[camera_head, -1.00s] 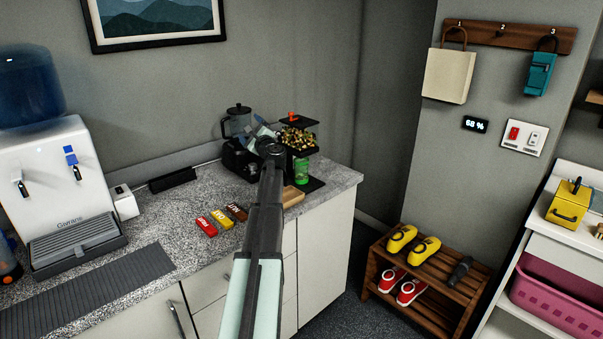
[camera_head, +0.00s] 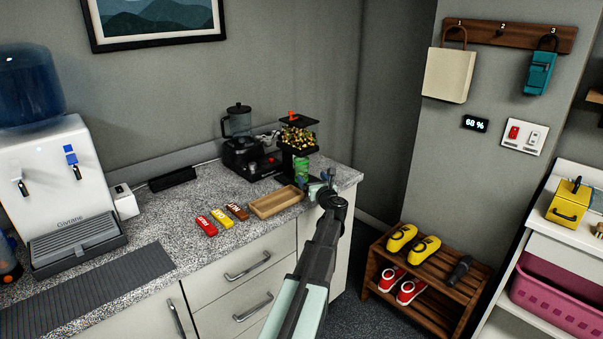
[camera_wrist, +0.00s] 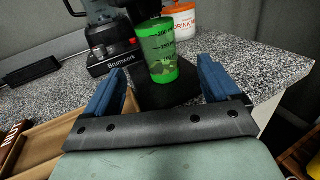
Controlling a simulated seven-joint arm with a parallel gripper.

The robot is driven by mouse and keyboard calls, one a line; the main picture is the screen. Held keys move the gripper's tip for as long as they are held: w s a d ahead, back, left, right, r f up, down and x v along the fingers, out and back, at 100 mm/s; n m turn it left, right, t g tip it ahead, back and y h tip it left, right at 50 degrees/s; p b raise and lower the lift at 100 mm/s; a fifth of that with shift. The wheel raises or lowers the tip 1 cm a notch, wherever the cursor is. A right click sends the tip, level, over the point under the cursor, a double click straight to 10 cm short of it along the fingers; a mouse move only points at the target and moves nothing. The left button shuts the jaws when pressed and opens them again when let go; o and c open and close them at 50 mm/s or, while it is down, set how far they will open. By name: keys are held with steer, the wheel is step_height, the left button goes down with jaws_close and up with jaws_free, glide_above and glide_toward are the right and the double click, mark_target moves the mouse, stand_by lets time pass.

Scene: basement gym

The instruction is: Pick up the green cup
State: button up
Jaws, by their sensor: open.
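The green cup (camera_wrist: 159,50) is translucent with volume marks and stands upright on the black base of the dispenser. Something greenish shows in its lower part. In the head view the green cup (camera_head: 301,167) is under the dispenser, near the counter's right end. My gripper (camera_head: 324,180) is at the counter's right front edge, just in front of the cup. In the wrist view my gripper (camera_wrist: 162,85) has its two blue fingers spread apart and empty. The cup appears between them, beyond the fingertips.
The dispenser (camera_head: 299,137) rises over the cup. A black blender (camera_head: 245,152) stands to its left. A wooden tray (camera_head: 277,202) and several coloured bars (camera_head: 222,217) lie in front. In the wrist view a white and orange container (camera_wrist: 184,19) stands behind the cup.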

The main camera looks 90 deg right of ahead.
mark_target(305, 169)
steer(key=x, duration=0.7)
steer(key=shift+s, duration=0.1)
steer(key=shift+x, duration=3.1)
steer(key=shift+a, duration=0.15)
steer(key=c, duration=1.2)
steer(key=shift+o, duration=0.2)
steer(key=shift+r, duration=0.3)
steer(key=shift+a+r, duration=0.1)
steer(key=shift+a, duration=0.15)
steer(key=s+a, duration=1.2)
steer(key=shift+w+d+r+m+g+h, duration=0.2)
steer(key=shift+w+d+r+m+g, duration=0.35)
steer(key=shift+m+g, duration=0.7)
steer(key=shift+w+d+r+m+g+h, duration=0.2)
steer(key=shift+w+d+r+m+g, duration=0.35)
steer(key=shift+g, duration=1.25)
steer(key=shift+w+d+r+m+g+h, duration=0.2)
steer(key=shift+w+d+r+m+g, duration=0.3)
steer(key=shift+m+g, duration=0.85)
